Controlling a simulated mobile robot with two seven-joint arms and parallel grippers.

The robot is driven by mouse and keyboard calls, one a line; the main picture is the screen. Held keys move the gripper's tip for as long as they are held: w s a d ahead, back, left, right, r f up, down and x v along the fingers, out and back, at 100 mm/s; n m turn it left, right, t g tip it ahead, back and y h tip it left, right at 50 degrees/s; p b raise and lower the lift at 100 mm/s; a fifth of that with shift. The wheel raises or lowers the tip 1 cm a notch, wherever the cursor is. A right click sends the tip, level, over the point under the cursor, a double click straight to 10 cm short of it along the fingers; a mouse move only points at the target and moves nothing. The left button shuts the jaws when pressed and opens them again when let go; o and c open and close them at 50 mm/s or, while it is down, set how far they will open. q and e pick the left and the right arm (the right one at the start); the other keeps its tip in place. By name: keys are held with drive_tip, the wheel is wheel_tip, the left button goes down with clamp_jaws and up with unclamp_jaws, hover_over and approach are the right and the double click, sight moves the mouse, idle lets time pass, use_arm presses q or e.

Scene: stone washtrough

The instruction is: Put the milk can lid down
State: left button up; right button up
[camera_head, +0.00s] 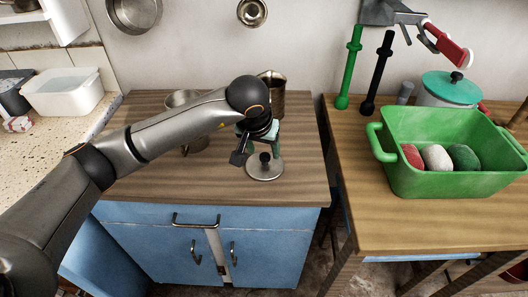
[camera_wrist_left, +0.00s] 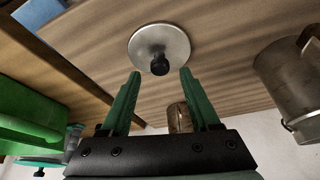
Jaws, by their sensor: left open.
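The milk can lid (camera_head: 264,168) is a round grey metal disc with a black knob. It lies flat on the wooden top of the blue cabinet (camera_head: 150,181), near its front right. In the left wrist view the lid (camera_wrist_left: 143,47) is beyond the fingertips, with its knob (camera_wrist_left: 160,66) towards the gap between them. My left gripper (camera_head: 246,152) is just behind and above the lid. In the wrist view its green fingers (camera_wrist_left: 157,78) are apart with nothing between them. My right gripper is not in view.
Metal cans stand behind my left arm, one (camera_head: 271,95) at the back right and another (camera_head: 183,99) partly hidden. A green tub (camera_head: 450,181) with coloured balls stands on the right table. The cabinet top's front left is clear.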

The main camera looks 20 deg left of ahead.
use_arm(q)
drive_tip(key=v, duration=0.9)
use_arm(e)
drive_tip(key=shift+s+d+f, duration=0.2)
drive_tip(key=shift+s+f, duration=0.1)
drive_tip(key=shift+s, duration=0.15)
use_arm(q)
drive_tip(key=shift+r, duration=0.1)
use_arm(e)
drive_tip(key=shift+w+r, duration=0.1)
